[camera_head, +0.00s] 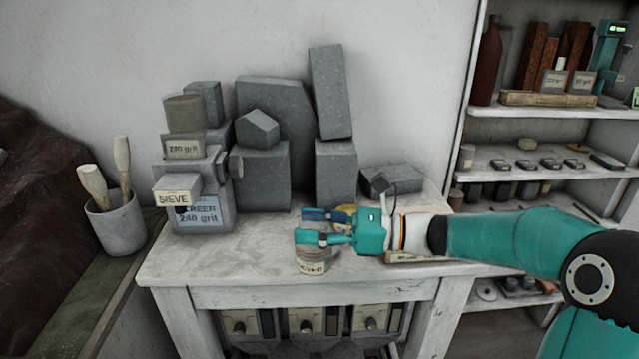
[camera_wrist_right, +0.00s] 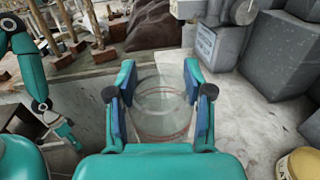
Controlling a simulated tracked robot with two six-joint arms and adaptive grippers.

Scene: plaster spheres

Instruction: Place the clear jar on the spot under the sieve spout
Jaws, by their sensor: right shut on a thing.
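The clear jar (camera_head: 312,262), with a pale label, is upright near the front edge of the bench. My right gripper (camera_head: 309,226) is shut around it; the wrist view shows the jar (camera_wrist_right: 160,112) between both fingers (camera_wrist_right: 160,88). I cannot tell whether its base touches the bench. The sieve (camera_head: 190,172) is a grey stack with a SIEVE sign, at the bench's left, well left of the jar. Its spout and the spot under it are not clear to me. My left gripper (camera_wrist_right: 68,134) shows at the left of the wrist view, apart from the jar; its fingers are too unclear to read.
Grey plaster blocks (camera_head: 263,175) fill the back of the bench (camera_head: 235,262). The bench top between jar and sieve is clear. A pot of wooden tools (camera_head: 117,227) stands at left. A yellow round thing (camera_wrist_right: 300,164) is near the right gripper. Shelves (camera_head: 535,112) stand at right.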

